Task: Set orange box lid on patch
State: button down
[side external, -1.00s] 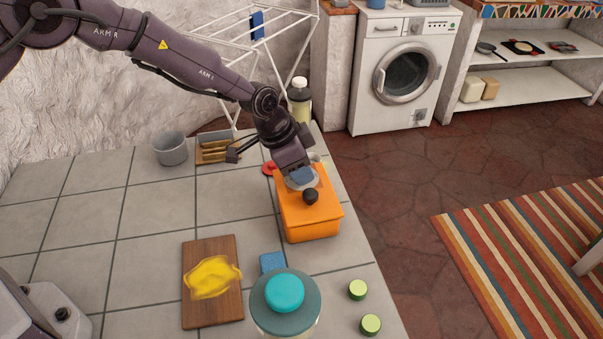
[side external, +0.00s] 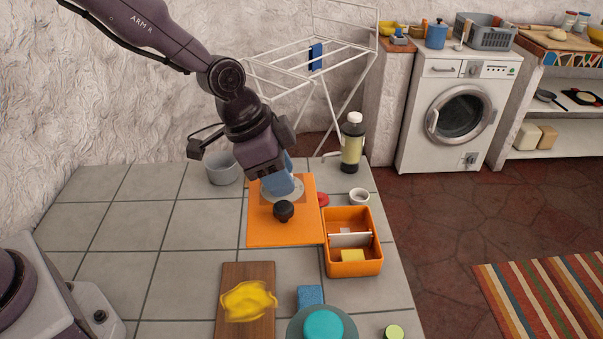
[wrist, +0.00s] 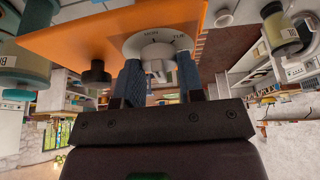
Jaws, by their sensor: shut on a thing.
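The orange box lid (side external: 262,229) is a flat plate with a black knob and a round grey dial with a handle (wrist: 157,52). My gripper (side external: 283,187) is shut on the dial's handle, its blue fingers on either side in the wrist view (wrist: 158,75). The lid is off the box, to its left over the tiles; its height above them is hard to tell. The orange box (side external: 352,271) stands open with a white divider and a yellow block inside. A yellow patch (side external: 248,300) lies on the brown board (side external: 233,274), in front of the lid.
A blue sponge (side external: 311,296), a teal-topped jar (side external: 323,325) and a green-topped piece (side external: 394,332) are near the front. A grey pot (side external: 222,169), a white cup (side external: 359,196), a red item (side external: 323,199) and a bottle (side external: 352,145) are farther back. Left tiles are clear.

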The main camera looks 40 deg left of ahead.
jog(key=w+a+f, duration=0.3)
jog(key=a+f, duration=0.1)
jog(key=a, duration=0.3)
jog(key=w+a+f, duration=0.4)
jog(key=a+f, duration=0.1)
jog(key=a, duration=0.1)
jog(key=shift+s+f, duration=0.1)
jog(key=shift+f, duration=3.15)
jog(key=shift+a+f, duration=0.1)
jog(key=shift+f, duration=0.85)
jog(key=c, duration=0.7)
grip_release()
jog(key=shift+o, duration=0.2)
